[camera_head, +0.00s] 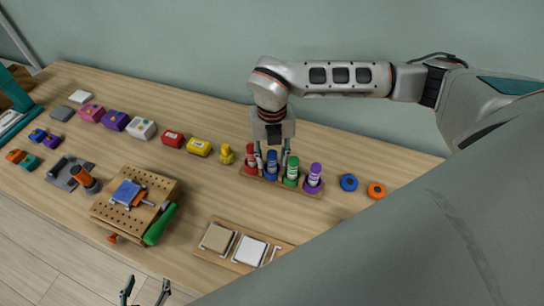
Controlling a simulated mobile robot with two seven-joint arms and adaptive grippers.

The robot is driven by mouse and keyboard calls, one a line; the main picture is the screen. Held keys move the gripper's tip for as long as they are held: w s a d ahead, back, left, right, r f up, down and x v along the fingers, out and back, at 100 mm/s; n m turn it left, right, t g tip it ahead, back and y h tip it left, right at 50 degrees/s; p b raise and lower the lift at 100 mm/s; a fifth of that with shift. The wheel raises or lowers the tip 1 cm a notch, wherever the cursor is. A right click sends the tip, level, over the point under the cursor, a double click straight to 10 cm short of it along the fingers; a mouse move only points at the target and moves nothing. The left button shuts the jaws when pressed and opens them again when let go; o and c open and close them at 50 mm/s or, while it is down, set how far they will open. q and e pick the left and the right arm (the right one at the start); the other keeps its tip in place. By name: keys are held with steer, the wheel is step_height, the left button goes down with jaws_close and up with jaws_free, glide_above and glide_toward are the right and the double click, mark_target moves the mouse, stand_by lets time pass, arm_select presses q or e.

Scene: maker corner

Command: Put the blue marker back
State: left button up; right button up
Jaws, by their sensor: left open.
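The blue marker (271,165) stands upright in the wooden marker rack (300,189), between a red marker (251,160) and a green marker (292,171). A purple marker (314,177) stands at the rack's right end. My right gripper (272,163) points down over the rack, its fingers apart on either side of the blue marker. It looks open, and I see no clear contact. Whether the marker sits fully down in its slot is hard to tell. My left gripper (145,291) is open and empty at the bottom edge, in front of the table.
A yellow figure (226,154) stands left of the rack; blue (348,182) and orange (376,190) rolls lie to its right. A pegboard block (135,204), a green-handled tool (160,226) and a wooden tray (213,257) lie nearer. My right arm hides the table's right side.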

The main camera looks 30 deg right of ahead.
steer(key=shift+r, duration=0.1)
step_height(320, 180, up, 12)
steer(key=shift+b, duration=0.35)
stand_by(0.5)
